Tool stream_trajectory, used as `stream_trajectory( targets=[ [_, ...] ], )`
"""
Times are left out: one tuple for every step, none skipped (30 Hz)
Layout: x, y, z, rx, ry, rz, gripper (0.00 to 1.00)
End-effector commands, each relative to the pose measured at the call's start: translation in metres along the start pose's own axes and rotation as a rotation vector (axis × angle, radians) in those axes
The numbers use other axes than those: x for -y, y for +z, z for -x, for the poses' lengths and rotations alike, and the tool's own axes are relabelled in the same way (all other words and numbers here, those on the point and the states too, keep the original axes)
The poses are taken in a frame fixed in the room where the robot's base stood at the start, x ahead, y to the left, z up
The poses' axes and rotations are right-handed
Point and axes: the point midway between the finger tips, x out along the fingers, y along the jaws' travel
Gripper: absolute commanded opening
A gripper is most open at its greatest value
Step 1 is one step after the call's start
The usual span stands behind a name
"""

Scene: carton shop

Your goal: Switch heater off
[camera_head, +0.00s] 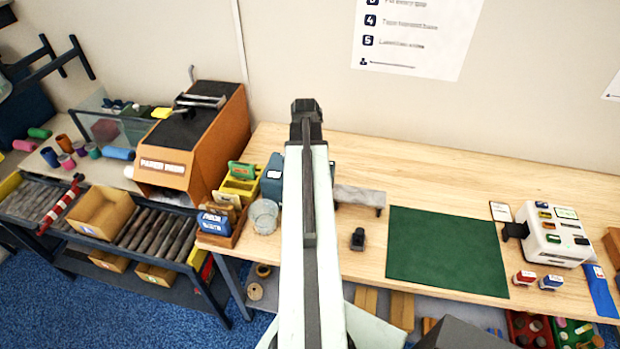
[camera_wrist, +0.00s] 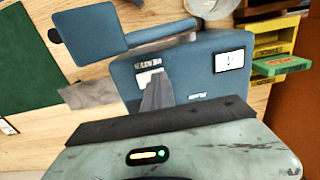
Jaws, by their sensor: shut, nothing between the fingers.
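A blue machine (camera_head: 272,180) stands on the workbench behind and left of my arm, which covers much of it. In the wrist view the blue machine (camera_wrist: 190,78) fills the middle, with a flat blue pad on an arm and two white label plates; a small dark mark shows on the right plate. No part is clearly readable as the heater's switch. My gripper (camera_wrist: 157,90) shows as a narrow grey shut pair of fingers in front of the machine's face, with nothing held. I cannot tell whether it touches. In the head view the fingers are hidden behind my arm.
A green mat (camera_head: 445,250) lies to the right on the bench. A white box with coloured buttons (camera_head: 553,235) stands farther right. Yellow bins (camera_head: 238,187) and a clear cup (camera_head: 264,217) are close on the left, beside an orange machine (camera_head: 195,140). The wall is close behind.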

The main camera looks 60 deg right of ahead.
Motion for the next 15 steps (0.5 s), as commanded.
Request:
stream_trajectory(
  targets=[
    [0.0,0.0,0.002,0.001,0.0,0.0,0.0],
    [0.0,0.0,0.003,0.001,0.0,0.0,0.0],
    [0.0,0.0,0.006,0.001,0.0,0.0,0.0],
    [0.0,0.0,0.009,0.001,0.0,0.0,0.0],
    [0.0,0.0,0.012,0.001,0.0,0.0,0.0],
    [0.0,0.0,0.016,0.001,0.0,0.0,0.0],
    [0.0,0.0,0.019,0.001,0.0,0.0,0.0],
    [0.0,0.0,0.022,0.001,0.0,0.0,0.0],
    [0.0,0.0,0.026,0.001,0.0,0.0,0.0],
    [0.0,0.0,0.029,0.001,0.0,0.0,0.0],
    [0.0,0.0,0.032,0.001,0.0,0.0,0.0],
    [0.0,0.0,0.035,0.001,0.0,0.0,0.0],
    [0.0,0.0,0.038,0.001,0.0,0.0,0.0],
    [0.0,0.0,0.041,0.001,0.0,0.0,0.0],
    [0.0,0.0,0.044,0.001,0.0,-0.001,0.0]
  ],
)
